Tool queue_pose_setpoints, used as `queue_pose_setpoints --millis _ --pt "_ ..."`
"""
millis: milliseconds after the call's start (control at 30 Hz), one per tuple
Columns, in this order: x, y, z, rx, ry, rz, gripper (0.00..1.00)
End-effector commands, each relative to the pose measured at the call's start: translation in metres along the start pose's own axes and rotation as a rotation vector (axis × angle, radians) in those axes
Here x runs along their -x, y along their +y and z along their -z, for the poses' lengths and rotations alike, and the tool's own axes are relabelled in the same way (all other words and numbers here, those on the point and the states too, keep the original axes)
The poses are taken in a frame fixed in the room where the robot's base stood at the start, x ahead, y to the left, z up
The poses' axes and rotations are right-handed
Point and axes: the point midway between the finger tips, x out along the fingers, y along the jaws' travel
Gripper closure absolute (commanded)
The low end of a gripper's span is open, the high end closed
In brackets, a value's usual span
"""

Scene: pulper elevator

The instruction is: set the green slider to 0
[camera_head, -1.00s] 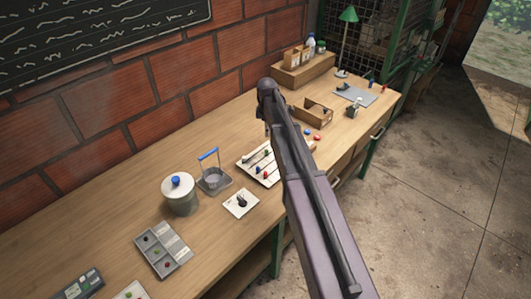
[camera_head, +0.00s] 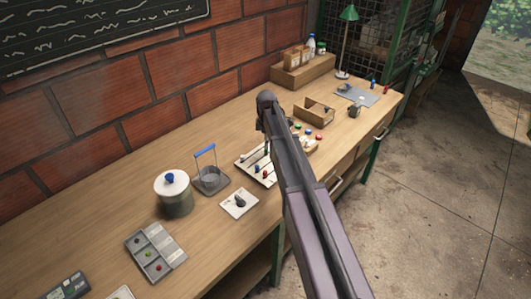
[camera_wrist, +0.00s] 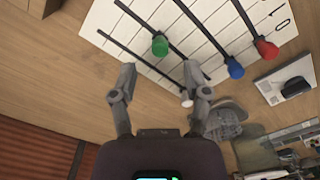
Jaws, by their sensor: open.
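The white slider board (camera_wrist: 215,35) fills the upper part of the wrist view, with dark slots, cross lines and the numerals 0 and 1 near its right edge. The green slider knob (camera_wrist: 160,45) sits partway along its slot. My gripper (camera_wrist: 158,78) is open and empty, its two fingers spread below the green knob in the picture, apart from it. A blue knob (camera_wrist: 235,68) and a red knob (camera_wrist: 266,48) lie to the right. A white knob (camera_wrist: 187,101) is by the right finger. In the head view, my arm partly hides the board (camera_head: 248,172).

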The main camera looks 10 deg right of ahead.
Motion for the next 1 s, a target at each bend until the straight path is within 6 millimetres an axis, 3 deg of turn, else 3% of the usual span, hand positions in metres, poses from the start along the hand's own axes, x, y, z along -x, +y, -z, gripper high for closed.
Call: queue_pose_setpoints --millis 400,1000 --pt "-0.033 0.000 0.001 0.001 0.000 0.000 0.39" --pt "-0.039 0.000 0.002 0.002 0.000 0.000 0.39"
